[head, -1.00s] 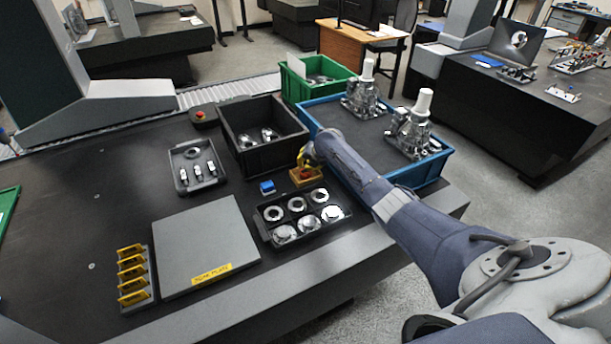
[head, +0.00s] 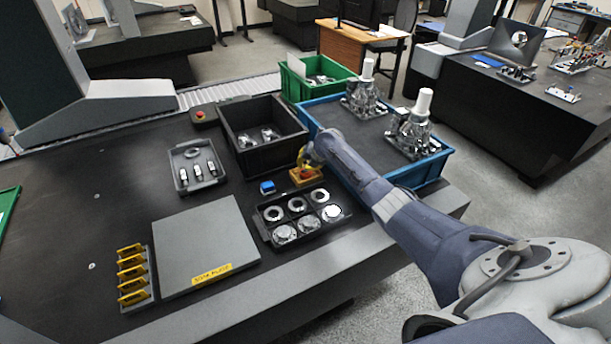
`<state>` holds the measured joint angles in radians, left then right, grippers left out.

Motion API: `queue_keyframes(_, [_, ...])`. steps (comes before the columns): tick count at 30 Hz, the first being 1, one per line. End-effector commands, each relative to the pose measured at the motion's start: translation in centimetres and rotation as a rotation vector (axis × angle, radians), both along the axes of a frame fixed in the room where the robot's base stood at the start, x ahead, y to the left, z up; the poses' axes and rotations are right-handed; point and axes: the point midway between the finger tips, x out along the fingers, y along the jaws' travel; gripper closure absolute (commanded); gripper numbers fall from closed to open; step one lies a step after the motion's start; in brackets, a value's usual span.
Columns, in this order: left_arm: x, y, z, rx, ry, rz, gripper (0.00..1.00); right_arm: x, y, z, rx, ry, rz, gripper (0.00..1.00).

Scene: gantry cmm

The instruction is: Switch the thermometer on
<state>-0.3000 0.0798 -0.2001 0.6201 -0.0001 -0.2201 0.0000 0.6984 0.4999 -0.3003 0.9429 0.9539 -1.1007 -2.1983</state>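A small yellow box (head: 296,180) with a red part on top (head: 306,173) sits on the dark table, between the black bin and the blue tray. A small blue block (head: 267,187) lies just left of it. Either may be the thermometer; no display or switch position can be read at this size. My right gripper (head: 303,161) reaches in from the right and is right over the yellow box, at or close to its top. Its fingers are small and partly hidden by my arm, so contact and opening cannot be told. My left gripper is out of view.
A black tray of metal rings (head: 262,229) lies just in front. A black bin (head: 239,155) and blue tray (head: 441,166) with metal fixtures stand close by. A grey plate (head: 200,240), yellow-tabbed rack (head: 151,272) and grey parts tray (head: 184,184) lie left.

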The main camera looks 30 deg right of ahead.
Motion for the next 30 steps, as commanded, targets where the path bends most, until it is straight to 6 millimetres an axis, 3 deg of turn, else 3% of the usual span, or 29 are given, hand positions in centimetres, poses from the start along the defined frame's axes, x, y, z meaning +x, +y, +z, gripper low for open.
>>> queue_keyframes(30, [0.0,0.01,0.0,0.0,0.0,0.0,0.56,0.0,-0.02,-0.9,0.0,0.0,0.0,1.0])
